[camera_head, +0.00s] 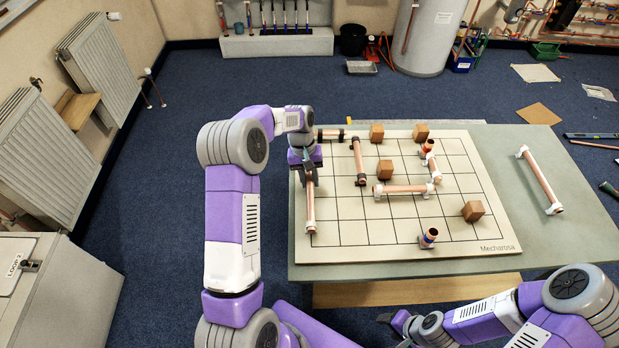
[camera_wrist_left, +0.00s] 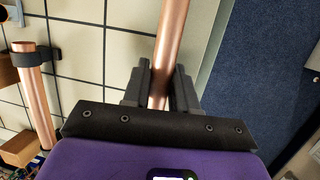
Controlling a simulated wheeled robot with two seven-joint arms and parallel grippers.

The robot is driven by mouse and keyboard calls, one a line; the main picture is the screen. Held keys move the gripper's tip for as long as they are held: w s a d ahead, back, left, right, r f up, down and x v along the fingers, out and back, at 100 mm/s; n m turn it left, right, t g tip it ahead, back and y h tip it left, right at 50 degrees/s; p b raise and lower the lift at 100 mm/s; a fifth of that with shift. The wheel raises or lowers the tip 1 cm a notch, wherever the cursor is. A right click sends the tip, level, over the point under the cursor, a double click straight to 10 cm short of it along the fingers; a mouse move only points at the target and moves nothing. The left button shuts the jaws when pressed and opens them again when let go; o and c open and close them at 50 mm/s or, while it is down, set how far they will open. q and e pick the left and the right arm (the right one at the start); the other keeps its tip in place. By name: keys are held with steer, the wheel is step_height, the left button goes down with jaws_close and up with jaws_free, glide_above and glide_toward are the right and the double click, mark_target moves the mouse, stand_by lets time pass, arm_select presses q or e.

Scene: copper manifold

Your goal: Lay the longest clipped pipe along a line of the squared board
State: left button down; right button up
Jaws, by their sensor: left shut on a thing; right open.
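My left gripper (camera_head: 307,172) is shut on a copper pipe (camera_head: 310,208) over the left edge of the squared board (camera_head: 340,255). The pipe runs roughly along the board's left side; whether it touches the board is unclear. In the left wrist view the pipe (camera_wrist_left: 173,35) passes between the left fingers (camera_wrist_left: 160,88). A dark-clipped pipe (camera_head: 359,160) lies right of it and also shows in the wrist view (camera_wrist_left: 35,95). A pale-clipped pipe (camera_head: 405,189) lies across the board's middle. My right gripper (camera_head: 396,322) is open, low in front of the table.
Wooden blocks (camera_head: 473,211) stand on the board. A short dark-clipped pipe (camera_head: 332,134), a short pale-clipped pipe (camera_head: 432,167), a red-marked fitting (camera_head: 428,146) and a blue-marked fitting (camera_head: 428,238) are there too. Another white-clipped pipe (camera_head: 540,181) lies on the green table (camera_head: 545,235). The board's front-left squares are clear.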

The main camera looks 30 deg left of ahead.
mark_target(310, 177)
arm_select(q)
steer(key=shift+f, duration=0.25)
steer(key=c, duration=0.8)
jaws_free()
steer(key=shift+r, duration=0.1)
steer(key=shift+r+p, duration=3.4)
steer(key=shift+r, duration=1.05)
